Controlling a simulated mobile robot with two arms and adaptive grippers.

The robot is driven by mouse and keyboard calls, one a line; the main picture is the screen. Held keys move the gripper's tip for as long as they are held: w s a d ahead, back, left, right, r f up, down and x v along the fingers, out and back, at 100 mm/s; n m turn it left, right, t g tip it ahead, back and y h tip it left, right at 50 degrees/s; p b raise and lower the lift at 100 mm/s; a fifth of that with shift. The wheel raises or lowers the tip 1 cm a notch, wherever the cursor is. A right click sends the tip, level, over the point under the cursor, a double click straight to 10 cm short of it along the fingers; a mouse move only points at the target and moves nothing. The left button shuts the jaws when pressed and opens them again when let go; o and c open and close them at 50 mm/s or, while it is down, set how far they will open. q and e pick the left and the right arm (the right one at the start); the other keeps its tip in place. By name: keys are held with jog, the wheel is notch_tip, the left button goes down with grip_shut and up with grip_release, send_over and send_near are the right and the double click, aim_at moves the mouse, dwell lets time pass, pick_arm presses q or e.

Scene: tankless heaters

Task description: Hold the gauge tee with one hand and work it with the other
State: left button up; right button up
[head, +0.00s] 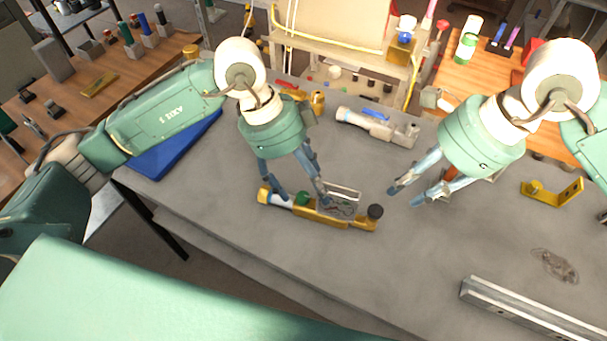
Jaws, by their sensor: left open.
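The likely gauge tee is a long brass-coloured assembly (357,223) lying on the grey bench. It has a whitish-blue section at its left, a green cap, a clear box-like part with a wire frame, and a black knob at its right end. My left gripper (302,197) is open and points down over its left half, with one finger on each side of the green cap. Whether the fingers touch it I cannot tell. My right gripper (404,197) is open and empty, to the right of the black knob and apart from it.
A grey-white fitting with a blue handle (376,124) lies behind. A yellow bracket (552,191) and a metal rail (530,312) are at the right. A blue mat (175,150) lies at the back left. The bench in front of the assembly is clear.

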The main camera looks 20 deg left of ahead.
aim_at(320, 208)
pick_arm(q)
jog(key=x, duration=0.9)
grip_shut()
